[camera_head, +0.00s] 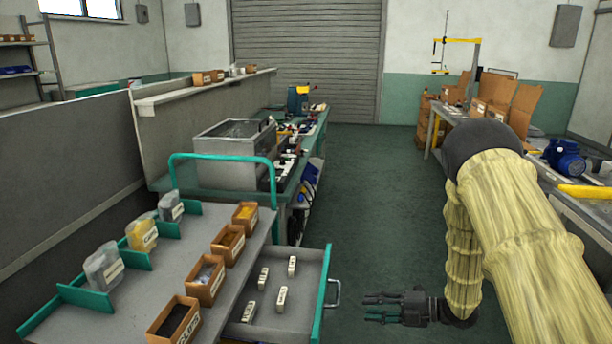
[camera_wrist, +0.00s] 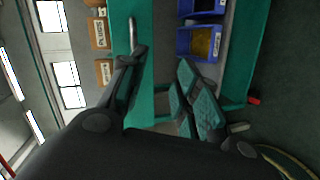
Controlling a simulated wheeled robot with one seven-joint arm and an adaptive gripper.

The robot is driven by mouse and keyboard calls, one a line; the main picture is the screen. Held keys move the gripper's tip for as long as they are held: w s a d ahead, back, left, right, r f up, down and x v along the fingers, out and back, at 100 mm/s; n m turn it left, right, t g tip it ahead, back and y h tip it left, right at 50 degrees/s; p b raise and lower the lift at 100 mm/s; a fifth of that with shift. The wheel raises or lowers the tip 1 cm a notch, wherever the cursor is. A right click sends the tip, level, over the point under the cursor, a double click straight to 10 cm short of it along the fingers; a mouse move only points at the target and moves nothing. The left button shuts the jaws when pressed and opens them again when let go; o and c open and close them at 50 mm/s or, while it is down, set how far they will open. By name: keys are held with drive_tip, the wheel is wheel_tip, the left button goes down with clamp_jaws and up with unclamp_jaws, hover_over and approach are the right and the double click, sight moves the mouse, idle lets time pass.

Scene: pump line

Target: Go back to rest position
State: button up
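My gripper (camera_head: 372,307) is low in the head view, right of the open drawer (camera_head: 326,270), its fingers pointing left towards it. A gap shows between the fingers, and I see nothing held. In the wrist view, the two fingers (camera_wrist: 160,62) also stand apart. The drawer's metal handle (camera_head: 336,293) is left of the fingertips in the head view, with floor visible between them. My arm, in a pale yellow sleeve, fills the right side of the head view.
The drawer holds several small labelled pieces. The grey cart top (camera_head: 190,235) bears labelled brown boxes and clear bags. A workbench (camera_head: 592,212) with a blue motor (camera_head: 565,158) stands right, close to my arm. The green floor (camera_head: 385,220) between is clear. Blue bins (camera_wrist: 198,42) show in the wrist view.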

drive_tip(key=s+f+m+t+h+p, duration=0.25)
drive_tip(key=s+f+m+h, duration=0.65)
drive_tip(key=s+f+m, duration=0.7)
drive_tip(key=s+d+f+m+g+h+p, duration=0.1)
drive_tip(key=s+m+g+h+p, duration=0.2)
drive_tip(key=s+m, duration=1)
drive_tip(key=s+g+h, duration=0.2)
drive_tip(key=s+g, duration=0.3)
drive_tip(key=s, duration=0.9)
drive_tip(key=shift+f+p, duration=0.3)
drive_tip(key=shift+p, duration=0.05)
